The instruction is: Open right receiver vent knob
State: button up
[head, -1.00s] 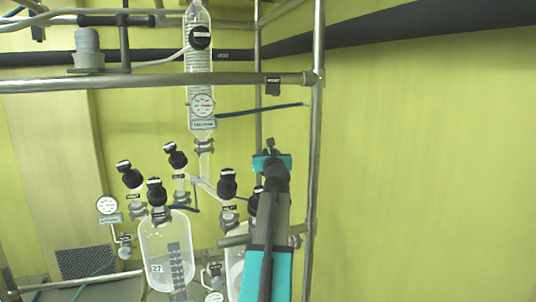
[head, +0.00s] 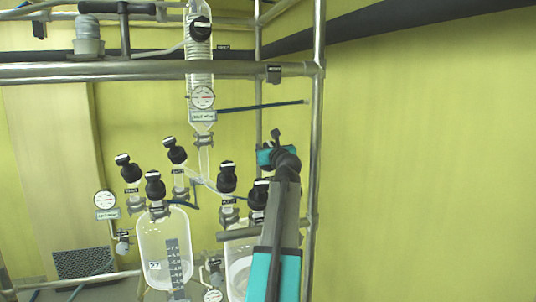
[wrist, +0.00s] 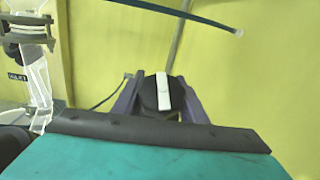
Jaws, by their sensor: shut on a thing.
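In the wrist view a round black knob (wrist: 149,92) with a white bar across its face sits between the two dark fingers of my gripper (wrist: 160,88). The gripper is shut on the knob. The white bar stands nearly upright in that picture. In the head view my gripper (head: 276,150) is at the end of my raised arm, above and behind the right receiver (head: 238,267). My arm covers part of that receiver, and the held knob cannot be made out there. I cannot read a label on it.
Left of my arm are the left receiver (head: 165,245) and several black knobs, one (head: 258,195) close beside the arm. A metal post (head: 315,150) stands just right of my gripper. A rail (head: 150,70) crosses above. The right side shows bare yellow wall.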

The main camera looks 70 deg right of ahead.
jog(key=shift+f+n+t+y+b, duration=0.15)
jog(key=shift+n+t+y+b, duration=0.2)
jog(key=shift+b, duration=0.25)
jog(key=shift+w+n+t+y+b, duration=0.2)
jog(key=shift+n+t+y+b, duration=0.35)
jog(key=shift+n+t+b, duration=0.3)
jog(key=shift+w+a+n+y+b, duration=0.1)
jog(key=shift+a+n+y+b, duration=0.2)
jog(key=shift+n+y, duration=0.3)
jog(key=o, duration=1.1)
jog(key=shift+c, duration=0.2)
jog(key=shift+r, duration=0.3)
